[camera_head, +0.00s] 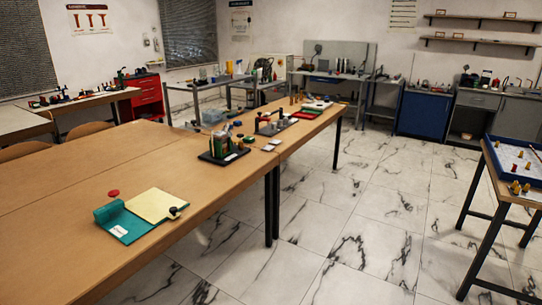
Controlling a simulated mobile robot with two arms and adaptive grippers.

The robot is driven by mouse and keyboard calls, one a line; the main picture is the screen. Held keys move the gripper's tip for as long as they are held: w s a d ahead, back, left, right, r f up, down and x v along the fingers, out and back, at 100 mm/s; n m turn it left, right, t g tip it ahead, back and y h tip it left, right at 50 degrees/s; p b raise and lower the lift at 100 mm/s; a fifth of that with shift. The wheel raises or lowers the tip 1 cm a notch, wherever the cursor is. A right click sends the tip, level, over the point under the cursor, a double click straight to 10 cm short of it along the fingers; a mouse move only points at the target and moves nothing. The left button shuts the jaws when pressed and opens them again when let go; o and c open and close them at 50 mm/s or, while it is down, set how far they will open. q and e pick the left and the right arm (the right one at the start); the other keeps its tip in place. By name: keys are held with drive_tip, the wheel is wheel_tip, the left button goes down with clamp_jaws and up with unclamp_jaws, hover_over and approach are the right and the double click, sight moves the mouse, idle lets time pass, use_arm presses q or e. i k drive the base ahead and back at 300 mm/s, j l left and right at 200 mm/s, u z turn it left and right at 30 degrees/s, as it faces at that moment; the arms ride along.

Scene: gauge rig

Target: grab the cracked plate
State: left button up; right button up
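I cannot make out a cracked plate in the head view; no thing here shows a clear crack at this size. On the near wooden table lies a teal board (125,222) with a rolled end and a white label. A pale yellow sheet (152,204) lies against it, with a small black knob (174,212) at its right corner. A red disc (113,193) lies just behind. Farther along, a black-based rig (222,155) holds upright green and red parts. Neither of my grippers is in view.
The long wooden table (60,195) fills the left, with bare top around the board. A blue tray (515,165) with yellow pieces stands on a black-legged table at right. The marble floor (350,220) between is clear. Cluttered benches (330,75) line the back.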

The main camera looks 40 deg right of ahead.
sight(219, 134)
drive_tip(key=i+l+z, duration=0.7)
drive_tip(key=i+z, duration=0.3)
drive_tip(key=i+l, duration=0.1)
drive_tip(key=i, duration=0.25)
drive_tip(key=i+l, duration=0.1)
drive_tip(key=i, duration=0.3)
drive_tip(key=i+l+z, duration=0.1)
drive_tip(key=i+z, duration=0.45)
